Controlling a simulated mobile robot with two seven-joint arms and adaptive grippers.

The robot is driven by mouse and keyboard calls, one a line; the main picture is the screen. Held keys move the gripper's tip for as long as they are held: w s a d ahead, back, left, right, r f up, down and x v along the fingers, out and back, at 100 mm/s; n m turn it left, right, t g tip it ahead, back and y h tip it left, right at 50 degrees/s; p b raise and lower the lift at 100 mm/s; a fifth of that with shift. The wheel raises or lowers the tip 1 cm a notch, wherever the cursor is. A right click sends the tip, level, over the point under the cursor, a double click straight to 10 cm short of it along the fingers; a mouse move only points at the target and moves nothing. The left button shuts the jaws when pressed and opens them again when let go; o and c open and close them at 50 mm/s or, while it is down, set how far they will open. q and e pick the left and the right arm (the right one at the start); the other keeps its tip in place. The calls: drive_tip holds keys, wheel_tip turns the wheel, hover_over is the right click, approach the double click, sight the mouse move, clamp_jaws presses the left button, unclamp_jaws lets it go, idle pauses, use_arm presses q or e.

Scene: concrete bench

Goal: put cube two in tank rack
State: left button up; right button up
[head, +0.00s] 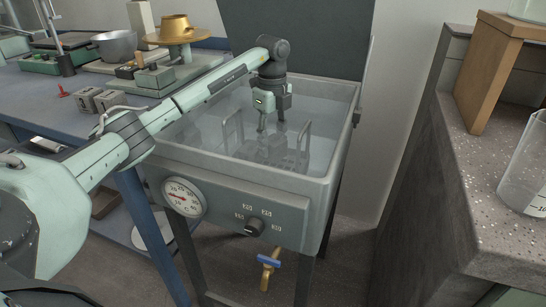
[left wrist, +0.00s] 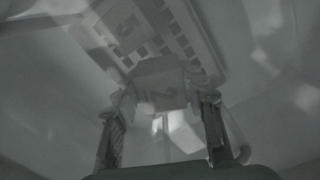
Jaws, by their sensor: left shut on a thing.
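The tank rack (head: 262,150) stands under the water in the grey tank (head: 345,110), with an upright handle at each end. My left gripper (head: 270,127) points down into the tank over the rack. In the left wrist view it is shut on cube two (left wrist: 162,92), a pale block marked 2, held between the fingertips. Beyond it shows the slotted grid of the rack (left wrist: 190,35), with another cube marked 5 (left wrist: 124,28) at the upper left. Whether cube two touches the rack I cannot tell. In the head view cube two cannot be made out. My right gripper is not in view.
Grey cubes (head: 88,98) stand on the blue bench to the left, near a pot (head: 115,47) and a brass pan (head: 175,28). The tank walls surround the rack. A speckled counter (head: 490,190) with a glass beaker (head: 525,170) is at the right.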

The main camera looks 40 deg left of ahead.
sight(273, 156)
use_arm(q)
drive_tip(key=shift+f, duration=2.1)
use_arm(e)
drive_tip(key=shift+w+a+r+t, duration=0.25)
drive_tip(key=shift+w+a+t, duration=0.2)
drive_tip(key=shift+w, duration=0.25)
use_arm(q)
drive_tip(key=o, duration=1.4)
drive_tip(key=shift+f, duration=0.1)
wheel_tip(273, 156, up, 12)
drive_tip(key=shift+r+p, duration=0.1)
drive_tip(key=shift+p, duration=0.2)
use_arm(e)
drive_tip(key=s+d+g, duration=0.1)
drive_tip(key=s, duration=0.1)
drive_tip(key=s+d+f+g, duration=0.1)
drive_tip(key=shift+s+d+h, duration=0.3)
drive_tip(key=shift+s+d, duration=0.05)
